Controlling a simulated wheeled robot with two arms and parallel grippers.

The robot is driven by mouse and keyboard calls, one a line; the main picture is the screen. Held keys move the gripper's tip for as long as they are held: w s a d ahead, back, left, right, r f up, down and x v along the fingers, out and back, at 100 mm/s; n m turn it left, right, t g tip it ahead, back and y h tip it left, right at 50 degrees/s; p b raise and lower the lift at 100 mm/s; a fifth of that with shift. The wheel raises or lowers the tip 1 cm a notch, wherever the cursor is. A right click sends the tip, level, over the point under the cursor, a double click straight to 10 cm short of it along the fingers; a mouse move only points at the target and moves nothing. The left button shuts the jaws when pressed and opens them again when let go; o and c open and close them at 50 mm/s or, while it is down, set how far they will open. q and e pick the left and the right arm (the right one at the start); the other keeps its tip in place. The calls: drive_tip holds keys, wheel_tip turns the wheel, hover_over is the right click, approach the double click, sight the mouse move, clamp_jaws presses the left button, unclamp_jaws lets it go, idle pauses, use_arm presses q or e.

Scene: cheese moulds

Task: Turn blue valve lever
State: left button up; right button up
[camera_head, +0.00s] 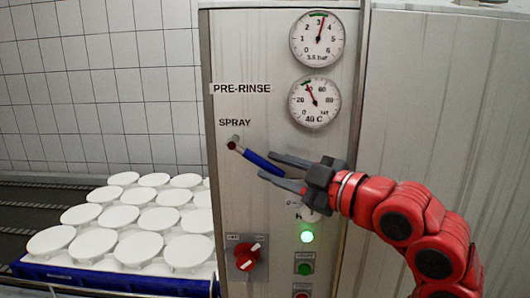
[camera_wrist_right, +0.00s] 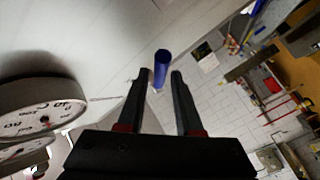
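The blue valve lever (camera_head: 258,159) sits under the SPRAY label on the panel. It slants down to the right from its dark red pivot (camera_head: 233,145). My right gripper (camera_head: 267,165) comes in from the right, with its fingers apart at the lever's free end. In the right wrist view the blue lever (camera_wrist_right: 161,64) shows between and just beyond the open fingertips (camera_wrist_right: 160,73). I cannot tell whether either finger touches it. The lever's end is partly hidden by the gripper in the head view. My left gripper is not in view.
Two round gauges (camera_head: 317,39) are above on the panel (camera_head: 225,60). A red rotary switch (camera_head: 246,257), a lit green lamp (camera_head: 307,237) and a green button (camera_head: 305,268) are below. White round moulds (camera_head: 114,216) stand in a blue crate (camera_head: 110,284) at left.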

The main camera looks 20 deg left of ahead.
sight(269, 166)
drive_tip(key=x, duration=0.3)
drive_tip(key=shift+a+f+p, duration=0.1)
drive_tip(key=shift+a+p, duration=0.05)
drive_tip(key=shift+p, duration=0.25)
clamp_jaws()
idle(1.1)
